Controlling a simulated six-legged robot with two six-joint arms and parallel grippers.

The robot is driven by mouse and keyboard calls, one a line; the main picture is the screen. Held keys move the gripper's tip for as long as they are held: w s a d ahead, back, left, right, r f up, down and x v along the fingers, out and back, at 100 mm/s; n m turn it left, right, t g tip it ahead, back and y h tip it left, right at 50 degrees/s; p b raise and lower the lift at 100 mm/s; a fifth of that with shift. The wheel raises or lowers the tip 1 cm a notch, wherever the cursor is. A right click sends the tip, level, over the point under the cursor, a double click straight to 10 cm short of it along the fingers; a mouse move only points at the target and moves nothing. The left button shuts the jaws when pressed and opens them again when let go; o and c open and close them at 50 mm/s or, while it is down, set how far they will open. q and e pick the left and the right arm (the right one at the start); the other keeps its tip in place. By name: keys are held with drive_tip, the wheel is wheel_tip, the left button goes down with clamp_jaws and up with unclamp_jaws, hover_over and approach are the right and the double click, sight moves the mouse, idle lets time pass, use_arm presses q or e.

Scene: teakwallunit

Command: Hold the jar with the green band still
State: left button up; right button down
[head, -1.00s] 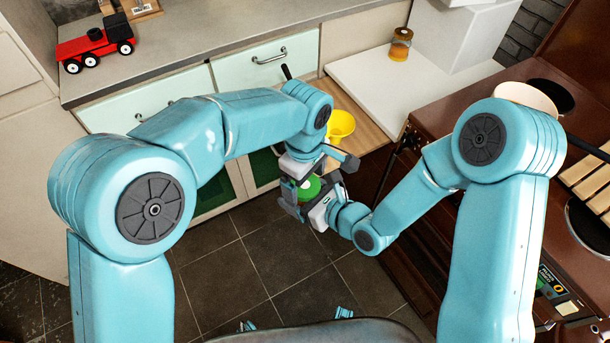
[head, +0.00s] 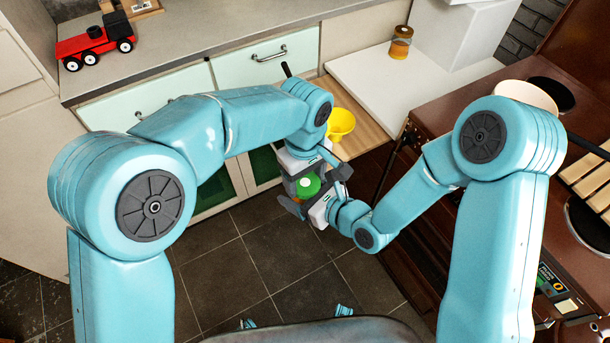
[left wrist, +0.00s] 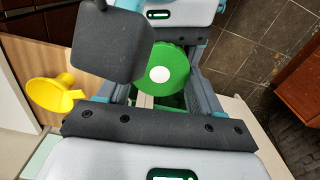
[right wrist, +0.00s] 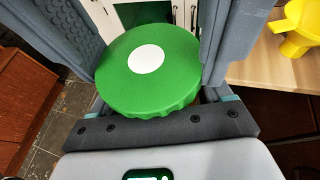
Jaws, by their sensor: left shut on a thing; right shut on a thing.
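The jar's round green lid with a white dot (head: 308,185) faces up between my two grippers, above the floor in front of the cabinets. Its body and any green band are hidden. My left gripper (head: 306,178) comes from the cabinet side and is shut on the jar. In the left wrist view the lid (left wrist: 165,70) lies between its fingers. My right gripper (head: 312,192) comes from the opposite side and is also shut on the jar. In the right wrist view the lid (right wrist: 147,72) is close between the fingers. I cannot tell how high each grips.
A yellow funnel-like thing (head: 340,123) stands on the wooden board (head: 362,138) just behind the grippers. A jar with amber contents (head: 400,43) stands on the white counter. A red toy truck (head: 94,42) is on the left counter. The brown stove (head: 455,125) is at right.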

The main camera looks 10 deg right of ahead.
use_arm(q)
drive_tip(key=o, duration=1.2)
drive_tip(key=shift+r, duration=2.3)
drive_tip(key=shift+c, duration=0.3)
wheel_tip(320, 180, up, 4)
drive_tip(key=n, duration=0.3)
drive_tip(key=shift+f, duration=0.25)
